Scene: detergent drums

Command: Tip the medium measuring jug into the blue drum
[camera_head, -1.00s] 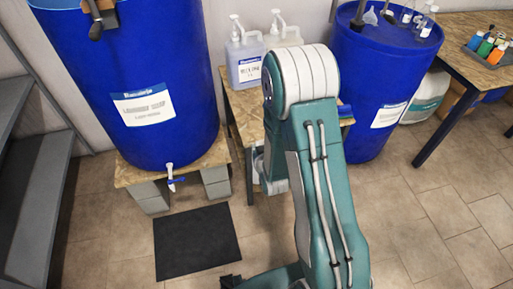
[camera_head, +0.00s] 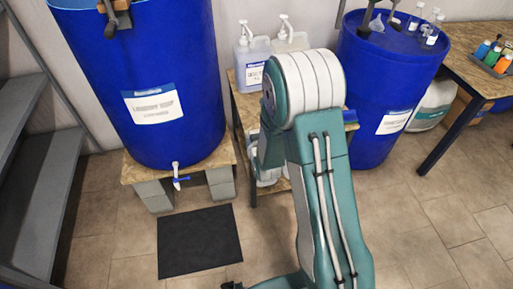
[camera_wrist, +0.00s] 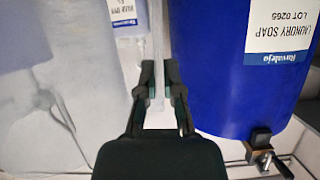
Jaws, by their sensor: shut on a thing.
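The large blue drum (camera_head: 150,60) with a white laundry soap label stands at the left on a low wooden stand. It also fills the right of the wrist view (camera_wrist: 225,80), upside down, with a clamp on its rim. My gripper (camera_wrist: 160,75) is beside this drum's wall in the wrist view, its fingers close together around a pale strip. I take that as part of the medium measuring jug (camera_wrist: 60,110), a pale see-through shape at the left of that view. Its outline is unclear. In the head view my arm hides the gripper and jug.
A second blue drum (camera_head: 385,75), with small bottles on top, stands right of my arm. White jugs (camera_head: 252,62) stand on a small table between the drums. A workbench (camera_head: 470,45) is at the far right, grey steps (camera_head: 40,190) at the left. A dark mat (camera_head: 199,241) lies on the floor.

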